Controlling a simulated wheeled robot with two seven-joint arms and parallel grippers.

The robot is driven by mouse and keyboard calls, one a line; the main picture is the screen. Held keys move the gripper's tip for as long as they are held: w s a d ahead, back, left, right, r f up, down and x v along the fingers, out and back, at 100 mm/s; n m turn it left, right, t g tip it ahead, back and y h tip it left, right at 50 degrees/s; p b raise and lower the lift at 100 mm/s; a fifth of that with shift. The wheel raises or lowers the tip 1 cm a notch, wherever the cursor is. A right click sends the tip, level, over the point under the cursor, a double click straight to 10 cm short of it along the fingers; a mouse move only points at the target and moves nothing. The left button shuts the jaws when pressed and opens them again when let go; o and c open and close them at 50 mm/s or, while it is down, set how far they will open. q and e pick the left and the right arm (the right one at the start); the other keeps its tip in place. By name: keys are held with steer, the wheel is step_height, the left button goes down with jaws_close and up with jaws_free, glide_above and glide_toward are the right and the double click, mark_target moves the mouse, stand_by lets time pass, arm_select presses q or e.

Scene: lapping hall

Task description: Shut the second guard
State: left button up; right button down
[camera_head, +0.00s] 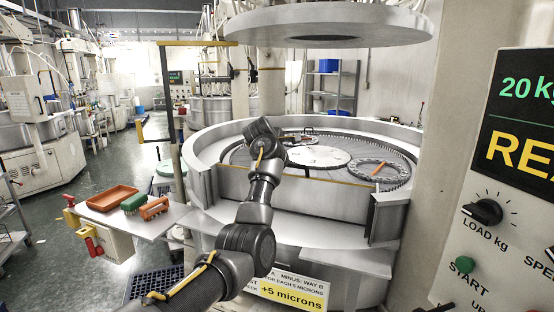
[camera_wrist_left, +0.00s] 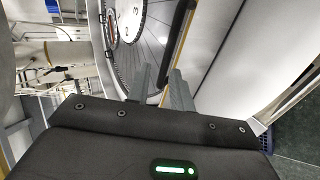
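The round lapping machine (camera_head: 300,222) stands ahead in the head view. A low front panel with a yellow top edge (camera_head: 290,190), apparently a guard, stands across its front. A tall yellow-topped frame (camera_head: 166,95) stands upright at the machine's left; I cannot tell whether it is a guard. My left arm reaches over the front panel, and its gripper is hidden there. In the left wrist view my left gripper (camera_wrist_left: 162,92) has its fingers apart. A yellow-edged bar (camera_wrist_left: 180,45) runs into the gap between them; contact is unclear. My right gripper is not in view.
A large round plate (camera_head: 330,28) hangs above the machine. A control panel (camera_head: 500,200) stands close at right. The left aisle floor is clear.

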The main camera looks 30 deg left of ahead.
arm_select(q)
steer(key=shift+s+r, duration=0.3)
steer(key=shift+s, duration=0.45)
steer(key=shift+w+f, duration=0.1)
